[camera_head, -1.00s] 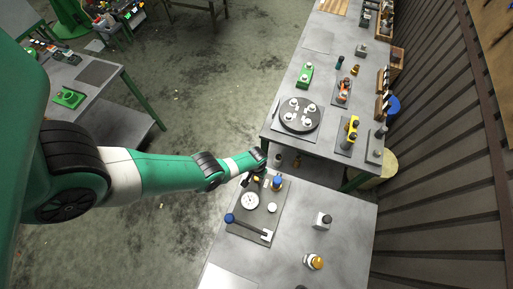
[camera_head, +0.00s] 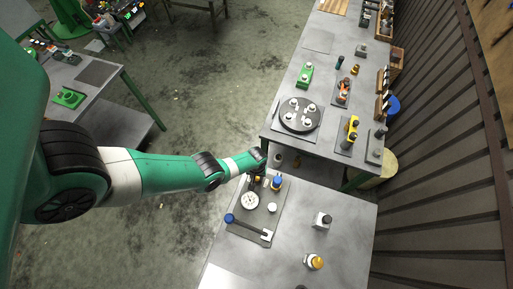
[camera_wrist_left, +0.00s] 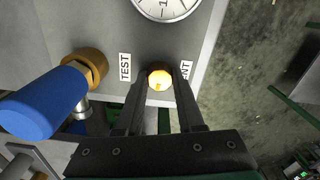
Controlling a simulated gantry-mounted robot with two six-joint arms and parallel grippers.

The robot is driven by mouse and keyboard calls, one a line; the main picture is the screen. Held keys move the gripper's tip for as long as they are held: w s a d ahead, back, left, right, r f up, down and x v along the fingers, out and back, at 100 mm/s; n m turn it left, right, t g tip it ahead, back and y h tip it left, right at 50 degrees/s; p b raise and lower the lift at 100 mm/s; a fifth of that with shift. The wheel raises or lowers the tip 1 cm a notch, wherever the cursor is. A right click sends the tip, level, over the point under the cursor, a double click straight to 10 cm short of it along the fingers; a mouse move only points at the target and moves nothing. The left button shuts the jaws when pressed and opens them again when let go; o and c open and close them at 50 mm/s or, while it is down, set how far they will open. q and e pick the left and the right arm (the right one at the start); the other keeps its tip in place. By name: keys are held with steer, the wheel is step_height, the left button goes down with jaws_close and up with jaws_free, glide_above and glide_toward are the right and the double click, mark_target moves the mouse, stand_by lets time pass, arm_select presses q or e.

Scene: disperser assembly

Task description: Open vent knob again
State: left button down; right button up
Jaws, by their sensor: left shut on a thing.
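The vent knob (camera_wrist_left: 159,78) is a small brass-yellow round knob on the grey panel plate, between the "TEST" label and a partly covered label ending in "NT". My left gripper (camera_wrist_left: 161,72) is shut on it, one dark finger at each side. In the head view my left gripper (camera_head: 256,180) reaches down at the plate's back left edge, and the knob is mostly hidden there. My right gripper is in neither view.
A white dial gauge (camera_head: 250,200) sits just in front of the gripper. A blue-capped valve (camera_head: 277,183) stands close to its right; a blue-handled lever (camera_head: 247,227) lies along the plate's front.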

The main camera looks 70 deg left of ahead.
arm_select(q)
steer(key=c, duration=0.5)
jaws_free()
steer(key=shift+r, duration=0.1)
